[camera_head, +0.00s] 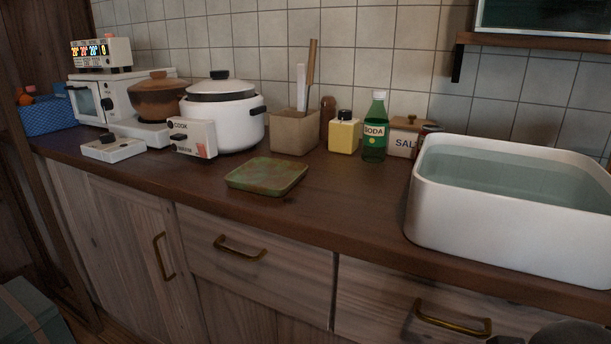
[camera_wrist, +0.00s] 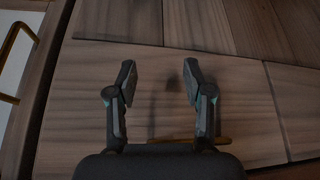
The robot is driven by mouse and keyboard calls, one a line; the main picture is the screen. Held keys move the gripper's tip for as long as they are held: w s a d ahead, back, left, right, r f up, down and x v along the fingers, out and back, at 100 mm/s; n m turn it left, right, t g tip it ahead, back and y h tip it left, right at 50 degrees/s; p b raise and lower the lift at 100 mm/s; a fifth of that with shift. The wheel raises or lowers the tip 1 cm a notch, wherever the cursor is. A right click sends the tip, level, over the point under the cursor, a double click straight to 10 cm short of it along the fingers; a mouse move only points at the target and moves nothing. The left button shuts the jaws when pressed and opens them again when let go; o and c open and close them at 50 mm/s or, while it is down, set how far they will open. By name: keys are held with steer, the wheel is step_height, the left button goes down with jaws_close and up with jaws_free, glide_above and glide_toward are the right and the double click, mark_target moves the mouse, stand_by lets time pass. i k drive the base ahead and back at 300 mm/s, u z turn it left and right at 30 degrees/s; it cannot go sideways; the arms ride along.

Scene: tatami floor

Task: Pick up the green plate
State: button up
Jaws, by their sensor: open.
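The green plate (camera_head: 267,175) is square with rounded corners, mottled green and brown. It lies flat on the dark wooden counter near its front edge, left of centre in the head view. My gripper (camera_wrist: 158,80) shows in the wrist view with its two fingers spread apart and nothing between them. Behind it are wooden cabinet fronts and a brass-coloured handle. The plate does not show in the wrist view. In the head view, only a dark rounded shape, perhaps part of my arm, shows at the bottom right corner.
Behind the plate stand a white rice cooker (camera_head: 223,111), a utensil holder (camera_head: 294,133), a yellow bottle (camera_head: 343,137) and a green soda bottle (camera_head: 375,130). A white water-filled basin (camera_head: 471,221) stands at right. The counter (camera_head: 345,198) between plate and basin is clear.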

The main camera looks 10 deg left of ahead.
mark_target(271, 177)
steer(key=z, duration=2.3)
steer(key=k, duration=1.4)
steer(key=u, duration=1.9)
